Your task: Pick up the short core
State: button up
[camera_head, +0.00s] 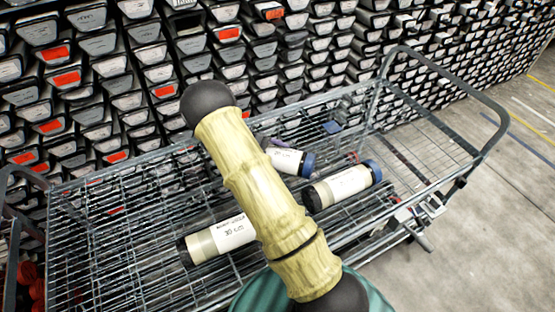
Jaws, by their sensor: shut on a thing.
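Three cores show on the wire cart. One core (343,184) with a white label, a blue cap at its right end and a dark left end lies right of my arm. Another core (287,161) with a white label and blue cap is just behind it, its left part close to or behind my arm. A third core (222,238) with a dark left end and white label is left of my arm, which hides its right end. I cannot tell which is the short one. My gripper is not visible; my pale ribbed arm covers the middle of the view.
The wire-mesh cart (100,246) has a raised rail (455,77) at its right end. Behind it rises a dense wall of stacked trays (98,95), several with orange labels. Bare mesh shows left of the cores. Open concrete floor (490,230) lies at right.

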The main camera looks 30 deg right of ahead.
notch_tip(320, 180, up, 10)
jog(key=shift+f+b, duration=0.2)
jog(key=shift+b, duration=0.35)
dwell(0.4)
